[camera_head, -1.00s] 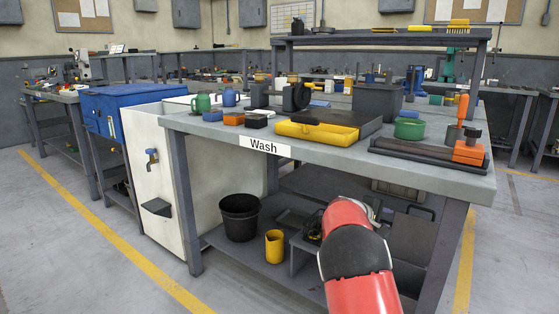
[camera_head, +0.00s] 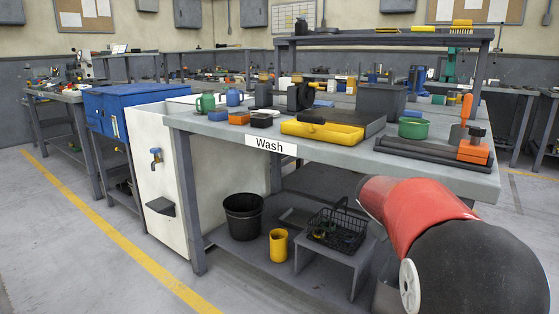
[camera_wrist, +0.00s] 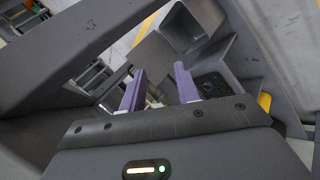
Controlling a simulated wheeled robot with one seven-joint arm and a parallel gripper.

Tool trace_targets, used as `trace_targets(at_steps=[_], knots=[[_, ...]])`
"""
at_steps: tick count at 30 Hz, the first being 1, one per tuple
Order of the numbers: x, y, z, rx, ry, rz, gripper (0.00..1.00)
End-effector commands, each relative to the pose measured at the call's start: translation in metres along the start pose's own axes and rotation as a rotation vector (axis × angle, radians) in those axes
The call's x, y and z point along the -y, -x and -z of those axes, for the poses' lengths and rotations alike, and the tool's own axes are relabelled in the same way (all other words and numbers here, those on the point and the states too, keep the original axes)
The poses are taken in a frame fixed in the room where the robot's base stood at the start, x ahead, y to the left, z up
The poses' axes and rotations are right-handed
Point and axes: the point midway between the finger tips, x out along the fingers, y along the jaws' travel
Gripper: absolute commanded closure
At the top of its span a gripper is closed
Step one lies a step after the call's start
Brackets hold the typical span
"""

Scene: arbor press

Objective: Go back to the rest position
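My gripper (camera_wrist: 158,86) shows in the wrist view with its two purple fingers apart and nothing visible between them. It is tilted among grey bench parts, near a grey square hollow post or box (camera_wrist: 172,45). In the head view my red and black arm (camera_head: 430,215) is in front of the right end of the wash bench (camera_head: 330,155); the gripper itself is hidden there.
The bench's lower shelf holds a black bucket (camera_head: 243,217), a yellow cup (camera_head: 278,246) and a black wire basket (camera_head: 338,231) on a small grey stand (camera_head: 327,262). A yellow tray (camera_head: 322,132) lies on top. Open floor (camera_head: 80,250) is at the left.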

Motion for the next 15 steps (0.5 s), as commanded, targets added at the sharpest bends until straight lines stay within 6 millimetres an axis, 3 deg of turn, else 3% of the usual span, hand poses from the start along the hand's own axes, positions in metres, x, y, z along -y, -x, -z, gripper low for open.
trace_targets(at_steps=[1, 6, 15], knots=[[0.004, 0.021, -0.019, -0.016, -0.048, 0.05, 0.68], [0.035, 0.08, -0.079, -0.055, -0.183, 0.221, 0.68], [0.114, 0.163, -0.182, -0.123, -0.354, 0.471, 0.68]])
